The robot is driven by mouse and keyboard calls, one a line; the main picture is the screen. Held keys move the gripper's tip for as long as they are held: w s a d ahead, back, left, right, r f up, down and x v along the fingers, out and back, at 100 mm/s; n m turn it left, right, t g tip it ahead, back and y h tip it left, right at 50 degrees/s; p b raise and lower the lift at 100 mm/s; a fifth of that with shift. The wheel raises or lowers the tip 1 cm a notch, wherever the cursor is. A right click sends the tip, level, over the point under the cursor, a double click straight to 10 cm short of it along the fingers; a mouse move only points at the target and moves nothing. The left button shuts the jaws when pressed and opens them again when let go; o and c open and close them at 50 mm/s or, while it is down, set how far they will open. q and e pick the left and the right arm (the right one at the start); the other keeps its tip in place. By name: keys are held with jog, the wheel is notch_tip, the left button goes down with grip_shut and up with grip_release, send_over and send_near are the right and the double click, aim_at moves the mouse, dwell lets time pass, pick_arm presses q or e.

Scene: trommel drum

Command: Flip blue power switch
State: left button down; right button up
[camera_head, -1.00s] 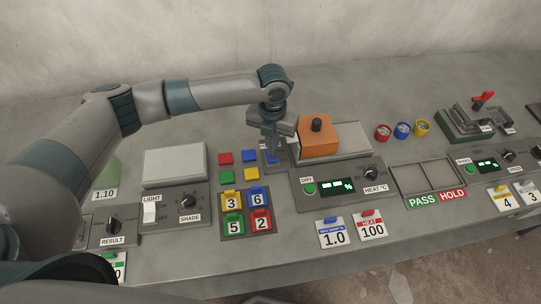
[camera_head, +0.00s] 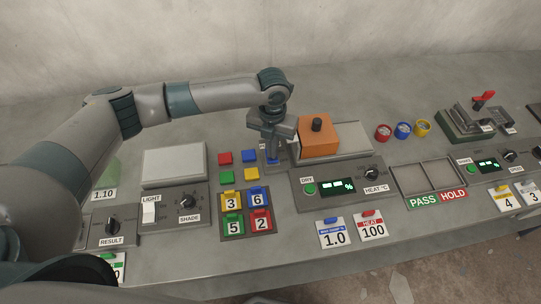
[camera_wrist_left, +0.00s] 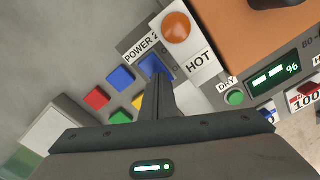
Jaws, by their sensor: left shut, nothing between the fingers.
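The blue power switch (camera_wrist_left: 156,67) sits on a small grey panel labelled "POWER 2" in the left wrist view, beside an orange "HOT" lamp (camera_wrist_left: 176,28). In the head view the switch (camera_head: 273,156) is mostly hidden behind my gripper. My left gripper (camera_head: 271,158) points down over the switch, its fingers shut and empty. In the wrist view the fingertips (camera_wrist_left: 160,82) overlap the near edge of the switch; I cannot tell whether they touch it. My right gripper is not in view.
An orange box with a black knob (camera_head: 319,140) stands just right of my gripper. Coloured blocks (camera_head: 238,166) lie to the left, above numbered tiles (camera_head: 246,212). The DRY and HEAT panel (camera_head: 340,185) is at the right front.

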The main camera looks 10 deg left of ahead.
pick_arm(q)
jog(key=shift+f, duration=0.45)
jog(key=shift+r, duration=0.15)
notch_tip(320, 180, up, 7)
jog(key=p, duration=0.6)
dwell(0.6)
dwell(0.5)
